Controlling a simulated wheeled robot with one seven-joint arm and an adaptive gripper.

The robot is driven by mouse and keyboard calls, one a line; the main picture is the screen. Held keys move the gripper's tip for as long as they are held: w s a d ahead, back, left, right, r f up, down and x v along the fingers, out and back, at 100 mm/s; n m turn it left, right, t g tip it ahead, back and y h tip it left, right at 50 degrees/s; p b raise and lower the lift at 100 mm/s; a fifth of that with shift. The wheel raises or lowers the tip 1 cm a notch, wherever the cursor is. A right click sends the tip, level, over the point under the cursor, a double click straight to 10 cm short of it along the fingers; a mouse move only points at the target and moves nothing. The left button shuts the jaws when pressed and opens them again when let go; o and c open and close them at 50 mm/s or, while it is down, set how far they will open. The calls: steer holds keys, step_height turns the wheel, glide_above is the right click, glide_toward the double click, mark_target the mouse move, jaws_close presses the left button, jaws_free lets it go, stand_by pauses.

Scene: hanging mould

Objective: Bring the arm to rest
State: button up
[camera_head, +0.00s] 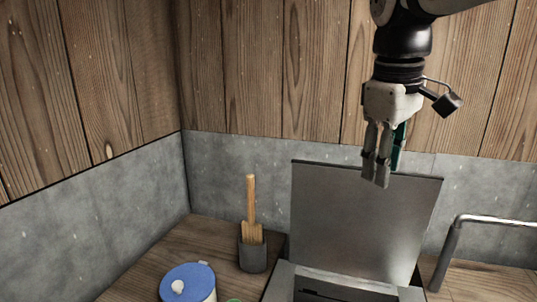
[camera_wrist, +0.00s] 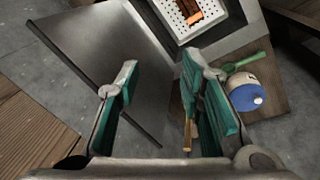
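My gripper (camera_head: 376,184) hangs fingers-down in the upper right of the head view, in front of the wooden wall and the top of the upright metal panel. In the wrist view, its two green-padded fingers (camera_wrist: 158,70) stand apart with nothing between them. The gripper is open and empty. My arm comes in from the top right of the head view.
The grey metal panel (camera_head: 360,225) stands upright behind a metal unit (camera_head: 283,284). A utensil holder (camera_head: 252,257) and blue-lidded pot (camera_head: 188,285) stand left. A bent metal tube (camera_head: 495,221) is right. A white perforated tray (camera_wrist: 216,17) holds brown pieces (camera_wrist: 192,14).

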steer(key=s+f+m+t, duration=0.1)
steer(key=s+f+m, duration=0.2)
steer(key=s+f, duration=0.3)
steer(key=s+f+m+t+y, duration=0.1)
steer(key=s+f+m, duration=0.3)
steer(key=s, duration=0.9)
step_height(320, 180, down, 2)
steer(key=shift+s+f, duration=0.2)
steer(key=shift+s, duration=0.15)
